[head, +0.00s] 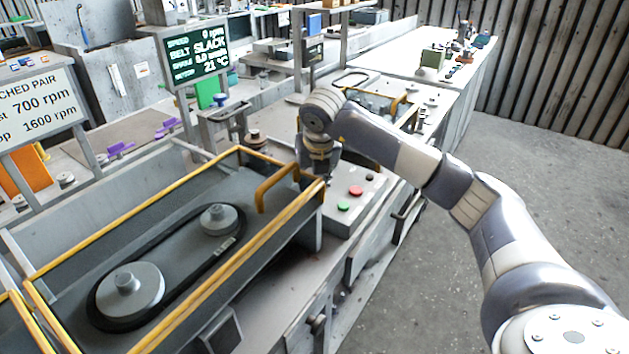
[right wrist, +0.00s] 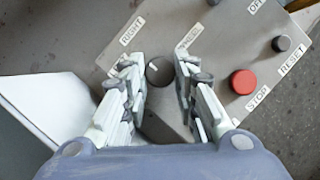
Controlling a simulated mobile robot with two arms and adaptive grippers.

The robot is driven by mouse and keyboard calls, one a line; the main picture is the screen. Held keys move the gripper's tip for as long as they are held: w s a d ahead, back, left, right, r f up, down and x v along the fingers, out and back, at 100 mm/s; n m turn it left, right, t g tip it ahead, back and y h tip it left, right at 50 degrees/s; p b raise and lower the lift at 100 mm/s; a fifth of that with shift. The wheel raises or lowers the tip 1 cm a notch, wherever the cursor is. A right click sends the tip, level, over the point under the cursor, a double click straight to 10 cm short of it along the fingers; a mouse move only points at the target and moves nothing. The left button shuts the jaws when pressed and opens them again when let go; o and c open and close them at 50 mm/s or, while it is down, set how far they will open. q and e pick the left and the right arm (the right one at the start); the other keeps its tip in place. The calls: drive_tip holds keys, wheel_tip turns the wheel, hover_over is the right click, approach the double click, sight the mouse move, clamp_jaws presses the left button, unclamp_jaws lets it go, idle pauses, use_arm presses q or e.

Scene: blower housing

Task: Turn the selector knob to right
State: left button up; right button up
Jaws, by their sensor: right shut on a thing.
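The selector knob (right wrist: 160,72) is a small dark round knob with a light mark on a grey control panel (right wrist: 110,50). My right gripper (right wrist: 160,76) is shut on it, one finger at each side, in the right wrist view. The light mark seems to lie on the knob's upper left. The label "RIGHT" (right wrist: 131,31) is up and left of the knob; another label (right wrist: 189,38), partly covered, is up and right. In the head view my right gripper (head: 324,178) reaches down at the panel's left end and hides the knob. My left gripper is not in view.
A red stop button (right wrist: 243,82) and a dark reset button (right wrist: 281,44) sit right of the knob. A green button (head: 343,207) is on the panel's near side. A yellow-railed belt housing (head: 255,275) stands to the left; a display (head: 197,53) reads "SLACK".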

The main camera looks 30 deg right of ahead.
drive_tip(key=shift+w+a+m+h, duration=0.1)
drive_tip(key=shift+m+h, duration=0.3)
drive_tip(key=shift+m, duration=0.8)
drive_tip(key=shift+m+g, duration=0.3)
drive_tip(key=o, duration=1)
drive_tip(key=shift+o, duration=0.2)
drive_tip(key=shift+r, duration=0.15)
drive_tip(key=v, duration=1.1)
drive_tip(key=shift+a+r, duration=0.2)
drive_tip(key=shift+r, duration=0.1)
